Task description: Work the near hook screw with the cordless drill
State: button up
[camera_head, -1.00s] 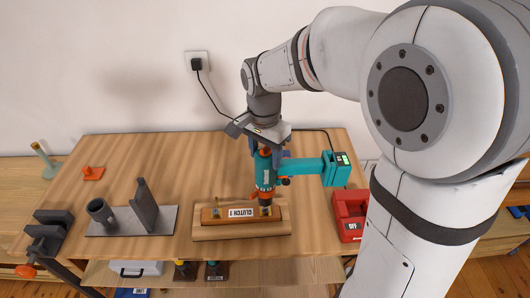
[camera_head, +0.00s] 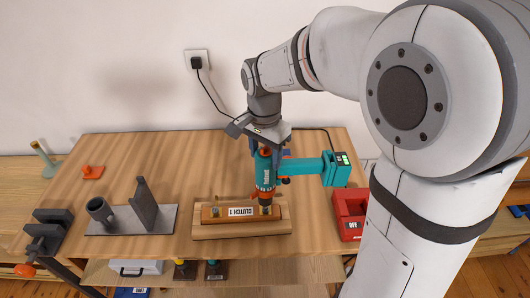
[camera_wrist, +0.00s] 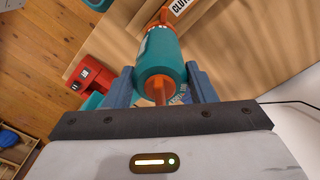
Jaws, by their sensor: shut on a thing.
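My gripper (camera_head: 265,154) is shut on the teal cordless drill (camera_head: 264,173), with a finger on each side of its body in the wrist view (camera_wrist: 158,62). The drill points down, its handle and battery stretching to the right with a green light showing. Its nose is at the right end of the wooden block (camera_head: 214,232), which carries a "CLUTCH 1" label. A brass-coloured hook screw (camera_head: 215,212) stands at the block's left end. At the right end, a screw under the drill's nose is mostly hidden, and I cannot tell whether the bit touches it.
A red charger (camera_head: 350,208) stands right of the block. A grey holder plate (camera_head: 128,221) with a tube and upright fin is on the left, and a dark vise (camera_head: 46,232) is at the left edge. A black cord hangs from the wall socket (camera_head: 197,61). Bare tabletop lies behind the block.

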dwell(0.5)
jog(key=shift+r+p, duration=2.55)
jog(key=shift+r, duration=0.95)
jog(key=shift+w, duration=0.1)
